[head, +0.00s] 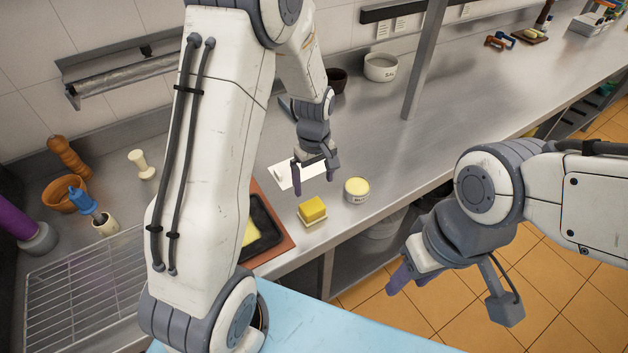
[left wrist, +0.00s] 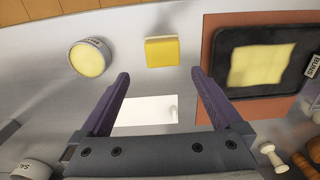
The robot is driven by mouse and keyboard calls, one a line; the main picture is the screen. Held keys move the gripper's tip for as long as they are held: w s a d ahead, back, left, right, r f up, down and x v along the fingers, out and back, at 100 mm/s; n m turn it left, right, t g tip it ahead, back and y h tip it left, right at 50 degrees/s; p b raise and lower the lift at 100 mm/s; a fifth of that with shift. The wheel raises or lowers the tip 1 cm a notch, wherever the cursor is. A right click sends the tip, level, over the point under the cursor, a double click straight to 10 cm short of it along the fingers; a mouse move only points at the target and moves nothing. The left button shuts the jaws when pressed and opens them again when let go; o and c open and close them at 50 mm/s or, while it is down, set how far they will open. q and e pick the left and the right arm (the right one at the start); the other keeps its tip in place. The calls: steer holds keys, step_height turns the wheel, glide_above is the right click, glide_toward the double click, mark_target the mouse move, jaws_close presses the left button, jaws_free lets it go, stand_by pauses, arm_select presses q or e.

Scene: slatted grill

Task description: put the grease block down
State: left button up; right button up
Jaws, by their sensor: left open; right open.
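A yellow block (head: 312,208), which looks like the grease block, sits on a pale base on the steel counter near its front edge. In the left wrist view the yellow block (left wrist: 162,52) lies just beyond my fingertips, lined up with the gap. My left gripper (head: 314,180) is open and empty above the counter, apart from the block and behind it in the head view. Its two purple fingers also show in the left wrist view (left wrist: 160,76). My right gripper (head: 412,280) is open and empty, over the floor in front of the counter.
A round tub (head: 357,190) stands right of the block. A black tray (head: 262,238) with a yellow sheet lies on an orange-brown board to its left. A white card (head: 285,178) lies behind. A wire rack (head: 75,290) is far left.

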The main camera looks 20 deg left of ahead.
arm_select(q)
steer(key=s+d+r+m, duration=0.8)
steer(key=s+d+r, duration=0.1)
steer(key=d+r, duration=0.15)
steer(key=s+d+r+m, duration=0.1)
steer(key=s+m, duration=0.4)
steer(key=s, duration=0.2)
steer(key=s+d+r+m+h, duration=0.1)
steer(key=s+d+r+m, duration=0.1)
steer(key=s+m, duration=0.2)
steer(key=s, duration=0.3)
steer(key=shift+s+d+r+m, duration=0.25)
steer(key=shift+s+m, duration=0.1)
steer(key=shift+m, duration=0.05)
steer(key=shift+f, duration=0.1)
step_height(320, 180, down, 5)
steer(key=b, duration=0.5)
steer(key=shift+c, duration=0.4)
